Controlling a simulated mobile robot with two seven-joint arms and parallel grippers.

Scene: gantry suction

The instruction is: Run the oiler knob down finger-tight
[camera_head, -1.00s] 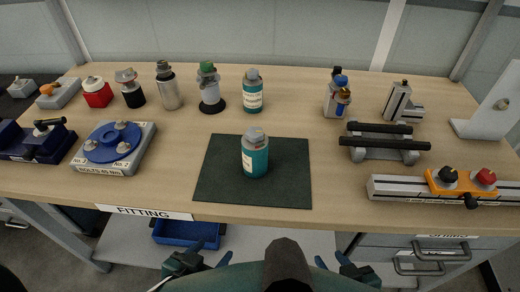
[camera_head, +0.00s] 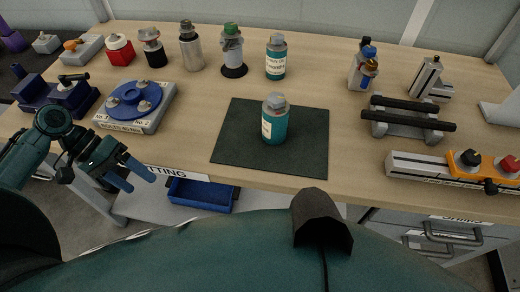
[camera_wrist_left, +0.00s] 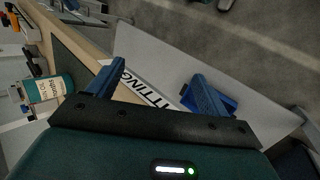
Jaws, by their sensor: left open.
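A clear-bodied vessel with a green cap and black base, which looks like the oiler (camera_head: 232,52), stands upright in the back row. Its top part, perhaps the knob (camera_head: 231,29), is small, and I cannot tell how far down it sits. My left gripper (camera_head: 139,181) is open and empty at the bench's front left edge, below the blue turntable and well apart from the vessel. In the left wrist view its two blue fingers (camera_wrist_left: 157,87) are spread with nothing between them. My right gripper is not in view.
A teal bottle (camera_head: 274,122) with a grey cap stands on a dark green mat (camera_head: 235,140). Left are a blue turntable fixture (camera_head: 130,103) and several small items. Right are a black-barred stand (camera_head: 405,130) and a rail (camera_head: 418,168). A blue bin (camera_head: 200,195) sits below.

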